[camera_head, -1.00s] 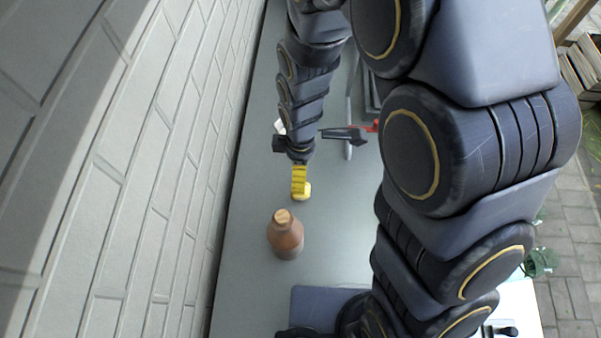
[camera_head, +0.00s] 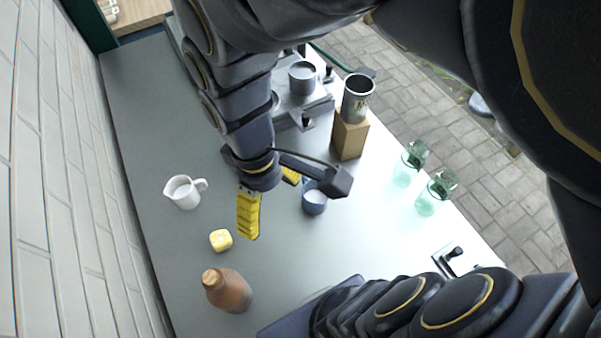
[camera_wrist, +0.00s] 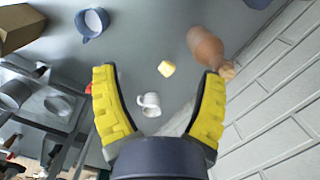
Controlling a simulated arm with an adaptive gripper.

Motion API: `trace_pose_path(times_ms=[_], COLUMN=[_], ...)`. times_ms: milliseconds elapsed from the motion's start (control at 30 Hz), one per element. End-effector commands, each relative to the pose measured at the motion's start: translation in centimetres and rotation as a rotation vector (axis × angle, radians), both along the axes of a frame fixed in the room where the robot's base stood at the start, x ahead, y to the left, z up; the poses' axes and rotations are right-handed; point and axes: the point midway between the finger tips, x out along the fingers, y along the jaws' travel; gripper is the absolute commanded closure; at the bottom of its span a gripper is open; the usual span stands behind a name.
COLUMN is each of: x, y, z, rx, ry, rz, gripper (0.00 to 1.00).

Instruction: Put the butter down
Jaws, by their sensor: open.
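The butter (camera_head: 220,240) is a small pale yellow block resting on the grey counter, between the white pitcher and the brown bottle. In the wrist view the butter (camera_wrist: 167,69) shows between my two yellow fingers but farther off, on the counter surface. My gripper (camera_head: 272,210) is open and empty, to the right of the butter and apart from it in the head view. The wrist view shows both fingers of my gripper (camera_wrist: 158,75) spread wide with nothing between them.
A brown corked bottle (camera_head: 228,290) and a white pitcher (camera_head: 184,192) stand near the butter. A blue mug (camera_head: 315,198) is right of my gripper. A metal canister (camera_head: 357,98) stands on a wooden block (camera_head: 349,136). Green glasses (camera_head: 436,193) stand near the right edge.

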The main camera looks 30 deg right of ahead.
Motion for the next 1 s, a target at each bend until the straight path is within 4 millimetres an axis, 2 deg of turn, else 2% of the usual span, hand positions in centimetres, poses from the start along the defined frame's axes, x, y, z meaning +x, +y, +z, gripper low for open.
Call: trace_pose_path(times_ms=[33, 100, 200, 300, 1000], x=[-1.2, -3.0, -5.0, -6.2, -6.5], y=[-0.8, -1.5, -2.0, -2.2, -2.1], z=[1.6, 2.8, 3.8, 4.2, 4.3], rx=[-0.01, -0.022, -0.035, -0.041, -0.039], ry=[-0.027, -0.024, -0.012, 0.0, 0.005], rz=[-0.113, -0.251, -0.397, -0.474, -0.496], gripper=[0.29, 0.29, 0.29, 0.29, 0.29])
